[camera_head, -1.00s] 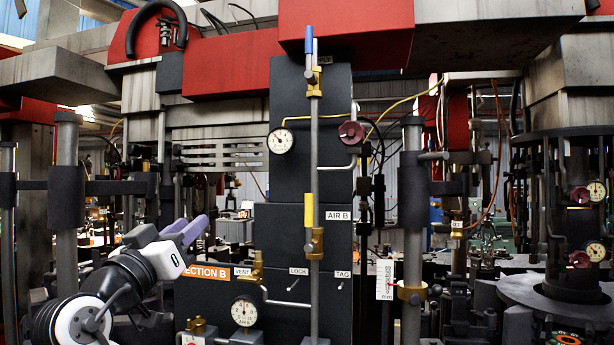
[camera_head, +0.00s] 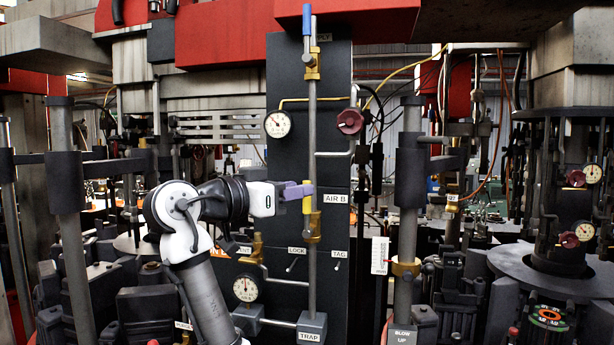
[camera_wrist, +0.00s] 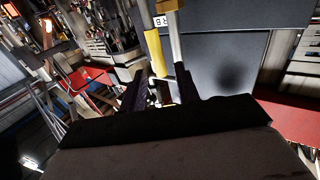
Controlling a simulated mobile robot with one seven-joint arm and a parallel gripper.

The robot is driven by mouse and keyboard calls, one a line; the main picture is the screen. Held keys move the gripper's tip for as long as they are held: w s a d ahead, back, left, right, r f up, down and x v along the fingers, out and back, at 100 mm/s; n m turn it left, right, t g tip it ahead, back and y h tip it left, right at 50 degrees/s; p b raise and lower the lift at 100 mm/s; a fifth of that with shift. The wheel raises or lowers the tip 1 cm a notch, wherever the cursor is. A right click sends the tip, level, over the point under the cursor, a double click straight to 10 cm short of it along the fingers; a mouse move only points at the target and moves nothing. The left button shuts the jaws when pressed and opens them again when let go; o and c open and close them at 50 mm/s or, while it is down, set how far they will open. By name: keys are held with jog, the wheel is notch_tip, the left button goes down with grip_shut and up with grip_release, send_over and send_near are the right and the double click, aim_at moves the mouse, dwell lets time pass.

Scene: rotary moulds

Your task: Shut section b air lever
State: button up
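The section B air lever (camera_head: 307,206) has a yellow handle that stands upright along the vertical pipe, left of the AIR B label (camera_head: 336,198). It sits on a brass valve (camera_head: 313,227). My gripper (camera_head: 305,190) reaches in from the left, its purple fingers at the handle's upper part and hiding some of it. In the wrist view, the two dark fingers (camera_wrist: 160,88) stand apart, with the yellow handle (camera_wrist: 155,52) running down to the gap between them. I cannot tell whether either finger touches the handle.
A blue-handled lever (camera_head: 307,18) stands higher on the same pipe. A red handwheel (camera_head: 350,121) and a pressure gauge (camera_head: 277,124) flank the pipe. Small LOCK (camera_head: 296,250) and TAG labels sit below. A grey column (camera_head: 409,210) stands to the right.

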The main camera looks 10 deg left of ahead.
jog(key=shift+p+x, duration=0.5)
jog(key=shift+x, duration=1.5)
grip_shut()
